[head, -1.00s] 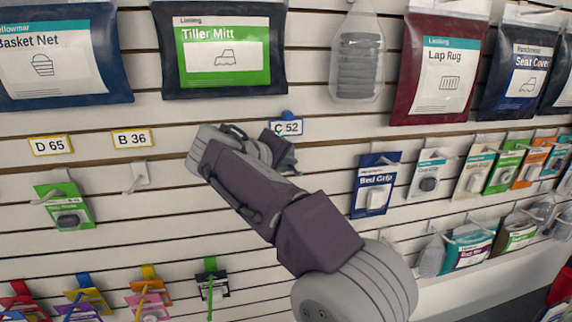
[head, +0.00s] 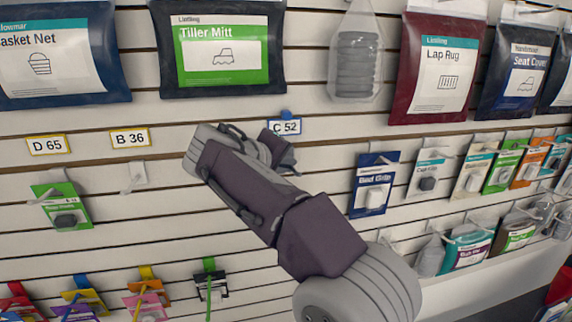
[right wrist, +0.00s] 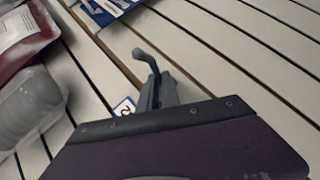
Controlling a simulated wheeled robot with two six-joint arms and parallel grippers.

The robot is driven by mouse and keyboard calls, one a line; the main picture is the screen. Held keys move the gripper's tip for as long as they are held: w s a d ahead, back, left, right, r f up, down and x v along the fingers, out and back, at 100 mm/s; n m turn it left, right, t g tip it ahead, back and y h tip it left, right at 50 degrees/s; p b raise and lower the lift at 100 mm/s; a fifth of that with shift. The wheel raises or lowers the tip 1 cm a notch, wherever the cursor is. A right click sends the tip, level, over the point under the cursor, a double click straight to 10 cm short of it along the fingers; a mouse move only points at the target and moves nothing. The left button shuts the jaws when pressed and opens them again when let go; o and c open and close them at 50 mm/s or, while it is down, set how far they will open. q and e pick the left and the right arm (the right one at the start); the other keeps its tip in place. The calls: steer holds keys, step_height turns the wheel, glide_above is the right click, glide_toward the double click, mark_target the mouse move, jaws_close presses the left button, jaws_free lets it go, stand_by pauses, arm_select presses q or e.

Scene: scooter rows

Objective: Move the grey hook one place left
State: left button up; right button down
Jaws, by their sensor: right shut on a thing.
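My right gripper (head: 284,152) is in front of the slatted wall, just below the C 52 label (head: 287,127). In the right wrist view the gripper (right wrist: 157,95) is shut on the grey hook (right wrist: 145,58), whose bent tip sticks out past the jaws. The hook's base is hidden by the jaws, and I cannot tell whether it touches the wall. In the head view I cannot make the hook out behind the gripper. My left gripper is not in view.
To the left are the B 36 label (head: 130,138) with a bare white hook (head: 137,176) beneath, and the D 65 label (head: 47,145) above a green pack (head: 62,206). A blue pack (head: 373,186) hangs right of the gripper. The tiller mitt bag (head: 221,55) hangs above.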

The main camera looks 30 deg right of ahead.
mark_target(295, 172)
steer(key=shift+s+a, duration=0.1)
steer(key=shift+s, duration=0.1)
steer(key=shift+s+a+r+b, duration=0.1)
steer(key=shift+s+a+b, duration=0.15)
steer(key=shift+s+b, duration=0.65)
steer(key=shift+s+a+r+b, duration=0.1)
steer(key=shift+s+a+b, duration=0.15)
steer(key=shift+s, duration=1.1)
steer(key=w+a+p, duration=0.2)
steer(key=a+p, duration=0.3)
steer(key=a, duration=0.6)
steer(key=shift+w+f, duration=0.15)
steer(key=shift+w, duration=0.2)
steer(key=shift+a, duration=0.15)
